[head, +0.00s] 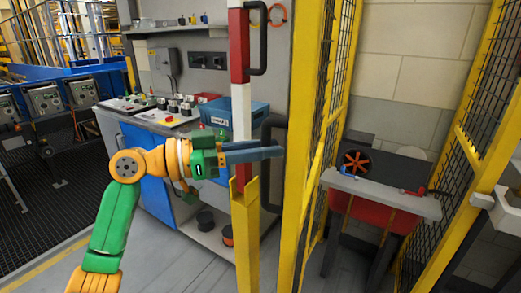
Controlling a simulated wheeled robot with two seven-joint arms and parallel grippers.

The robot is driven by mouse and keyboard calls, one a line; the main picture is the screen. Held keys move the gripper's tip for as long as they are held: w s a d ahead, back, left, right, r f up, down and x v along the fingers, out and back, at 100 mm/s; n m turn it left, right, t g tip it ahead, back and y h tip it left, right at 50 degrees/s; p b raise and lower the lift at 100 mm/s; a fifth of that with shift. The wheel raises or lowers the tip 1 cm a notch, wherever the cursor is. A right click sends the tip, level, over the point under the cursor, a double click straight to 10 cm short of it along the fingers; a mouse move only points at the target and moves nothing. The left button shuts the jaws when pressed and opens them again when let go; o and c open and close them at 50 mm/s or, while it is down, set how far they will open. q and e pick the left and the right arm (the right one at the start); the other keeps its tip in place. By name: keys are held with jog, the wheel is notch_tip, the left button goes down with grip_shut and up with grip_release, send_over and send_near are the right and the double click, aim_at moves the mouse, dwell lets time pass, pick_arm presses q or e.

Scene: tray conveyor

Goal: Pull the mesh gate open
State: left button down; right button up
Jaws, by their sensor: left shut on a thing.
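The mesh gate (301,150) is a tall yellow frame with dark mesh, seen at a steep angle right of centre. A dark D-shaped handle (267,190) is on its near, left edge. My left gripper (279,153) reaches in from the left, level with the middle of this handle, and its grey fingers are shut on it. The fingers hide part of the handle bar. A red and white post (240,60) with its own black handle (263,40) stands just left of the gate, its foot in a yellow post (246,240). A gap shows between post and gate. My right gripper is not in view.
A workbench (150,118) with a blue bin (256,118) stands behind my left arm. Right of the gate are a small bench (385,192) with a red front and another yellow mesh panel (480,120). Grey floor is clear in front.

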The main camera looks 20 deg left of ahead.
pick_arm(q)
jog(key=shift+a+r, duration=0.1)
jog(key=shift+r, duration=0.1)
jog(key=c, duration=1.2)
grip_release()
jog(key=o, duration=0.4)
jog(key=shift+w, duration=0.1)
jog(key=shift+o, duration=0.2)
jog(key=b+v, duration=0.3)
jog(key=v, duration=0.3)
jog(key=shift+s+a, duration=0.2)
jog(key=shift+s, duration=0.05)
jog(key=shift+f, duration=0.1)
